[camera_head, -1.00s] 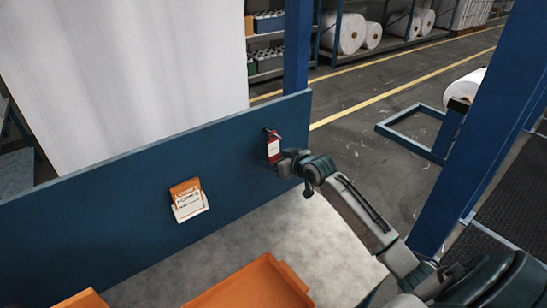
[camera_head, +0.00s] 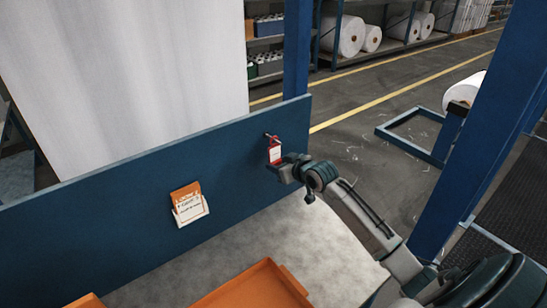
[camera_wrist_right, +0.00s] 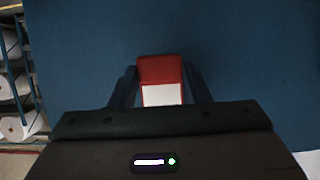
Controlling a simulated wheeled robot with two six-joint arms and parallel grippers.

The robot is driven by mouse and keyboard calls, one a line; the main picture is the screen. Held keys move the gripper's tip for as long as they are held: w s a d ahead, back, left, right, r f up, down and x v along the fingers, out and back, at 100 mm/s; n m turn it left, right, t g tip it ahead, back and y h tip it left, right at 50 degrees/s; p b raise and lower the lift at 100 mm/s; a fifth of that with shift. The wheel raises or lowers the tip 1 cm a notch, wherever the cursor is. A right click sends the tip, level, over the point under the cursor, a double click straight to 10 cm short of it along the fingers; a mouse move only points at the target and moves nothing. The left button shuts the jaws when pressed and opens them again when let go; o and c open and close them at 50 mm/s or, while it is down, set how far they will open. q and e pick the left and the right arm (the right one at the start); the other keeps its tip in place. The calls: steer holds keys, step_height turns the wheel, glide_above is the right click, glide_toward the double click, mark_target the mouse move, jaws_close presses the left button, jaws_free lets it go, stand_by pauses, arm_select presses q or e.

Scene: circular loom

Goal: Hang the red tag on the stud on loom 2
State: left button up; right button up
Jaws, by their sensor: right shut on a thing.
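The red tag (camera_head: 274,152) has a white lower panel and is upright against the blue panel, near its upper right end. My right gripper (camera_head: 276,164) is shut on it from the right. In the right wrist view the tag (camera_wrist_right: 161,72) shows between the two fingers (camera_wrist_right: 160,88). A small dark stud (camera_head: 267,134) shows at the tag's top. I cannot tell whether the tag's hole is around the stud or only beside it. My left gripper is not in view.
The blue panel (camera_head: 110,200) runs across the workplace. An orange and white card holder (camera_head: 188,204) is fixed on it, left of the tag. An orange tray (camera_head: 255,287) lies on the grey surface (camera_head: 310,235). A blue post (camera_head: 298,50) rises behind the panel.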

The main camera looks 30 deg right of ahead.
steer(key=shift+s+r, duration=0.2)
steer(key=shift+s, duration=0.15)
steer(key=shift+s+p, duration=0.25)
steer(key=shift+p, duration=0.25)
steer(key=s, duration=0.4)
steer(key=shift+s+d+r+p, duration=0.15)
steer(key=shift+d+r+p, duration=0.1)
steer(key=shift+p, duration=0.15)
steer(key=shift+a, duration=0.1)
steer(key=s+a+f+b, duration=0.2)
steer(key=a+b, duration=0.2)
steer(key=a, duration=0.3)
steer(key=s+a+f+b, duration=0.2)
steer(key=a+b, duration=0.3)
steer(key=a, duration=0.3)
steer(key=s+a+f+m+h+b, duration=0.1)
steer(key=s+a+f+b, duration=0.1)
steer(key=a+f+b, duration=0.2)
steer(key=shift+s+a+f+b, duration=0.3)
steer(key=shift+a+b, duration=0.45)
steer(key=shift+a, duration=1.05)
